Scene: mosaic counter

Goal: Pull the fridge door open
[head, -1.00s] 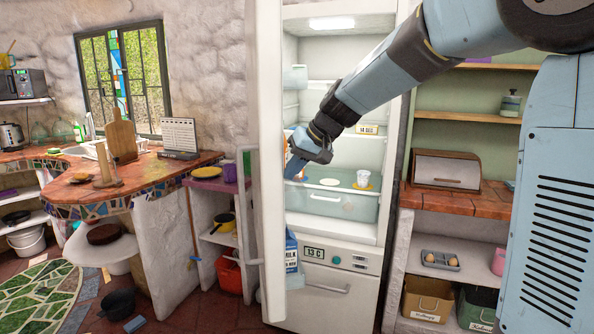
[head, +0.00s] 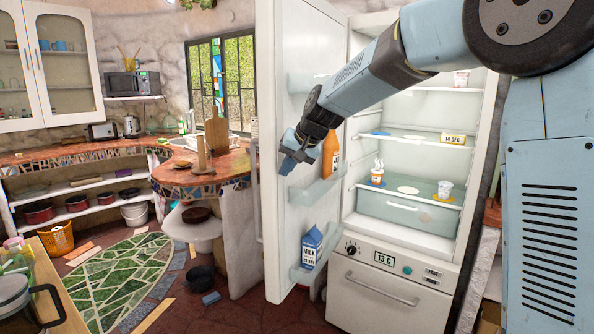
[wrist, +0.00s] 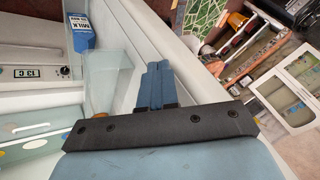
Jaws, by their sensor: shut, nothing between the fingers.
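The white fridge door (head: 284,110) stands open to the left of the fridge (head: 385,300), with its shelved inner side facing me. A milk carton (head: 311,247) and an orange bottle (head: 330,155) sit in its door shelves. The door handle (head: 254,190) shows past the door's left edge, on the outer side. My gripper (head: 292,162) is shut and empty, in front of the door's inner side near its free edge. In the wrist view my gripper's closed fingers (wrist: 155,85) lie over the white door, close to it; I cannot tell whether they touch.
Inside the fridge are cups and a drawer (head: 405,212). A tiled counter (head: 190,175) stands behind the door to the left. A black pot (head: 199,280) is on the floor. A table (head: 45,290) with a glass jar stands at the front left. The floor around the green mosaic (head: 115,275) is mostly clear.

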